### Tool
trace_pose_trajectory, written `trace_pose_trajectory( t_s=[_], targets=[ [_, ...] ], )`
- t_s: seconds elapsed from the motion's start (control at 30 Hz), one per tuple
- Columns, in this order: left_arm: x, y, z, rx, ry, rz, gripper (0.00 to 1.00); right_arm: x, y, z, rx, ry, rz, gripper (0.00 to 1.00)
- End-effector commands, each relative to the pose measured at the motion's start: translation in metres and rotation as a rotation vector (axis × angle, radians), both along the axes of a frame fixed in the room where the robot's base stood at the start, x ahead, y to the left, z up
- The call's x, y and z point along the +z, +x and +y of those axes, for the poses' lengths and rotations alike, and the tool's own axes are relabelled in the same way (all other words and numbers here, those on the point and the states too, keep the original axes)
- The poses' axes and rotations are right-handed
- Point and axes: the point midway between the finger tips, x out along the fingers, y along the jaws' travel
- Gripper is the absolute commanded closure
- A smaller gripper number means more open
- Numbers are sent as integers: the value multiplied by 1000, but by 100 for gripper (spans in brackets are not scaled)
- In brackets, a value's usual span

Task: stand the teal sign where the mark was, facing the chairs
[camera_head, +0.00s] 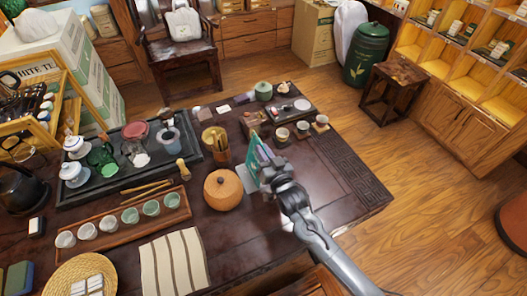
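The teal sign (257,158) shows right of the middle of the dark table, tilted, just behind my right gripper. My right gripper (265,175) reaches in from the lower right and overlaps the sign's lower part. Its fingertips are small and partly hidden, so I cannot tell whether they are closed on the sign. A pale grey flat piece shows at the sign's foot. A dark wooden chair (165,56) with a white bag on it stands beyond the table. I see no clear mark on the table. My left gripper is not in view.
A round wooden lidded box (223,190) and a cup of tools (216,146) stand left of the sign. The table's right end (347,178) is clear.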

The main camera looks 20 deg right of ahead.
Motion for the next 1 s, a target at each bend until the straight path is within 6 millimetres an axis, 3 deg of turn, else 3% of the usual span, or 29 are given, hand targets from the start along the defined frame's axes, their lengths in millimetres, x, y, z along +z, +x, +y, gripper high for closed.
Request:
trace_pose_trajectory(
  t_s=[0.03,0.13,0.57,1.0],
  targets=[
    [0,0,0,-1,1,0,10,1,0,0,0,0,0,80],
    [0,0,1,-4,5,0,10,1,0,0,0,0,-1,65],
    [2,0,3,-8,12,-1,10,4,-5,0,1,0,0,65],
    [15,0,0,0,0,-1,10,4,-78,0,0,1,1,65]
  ],
)
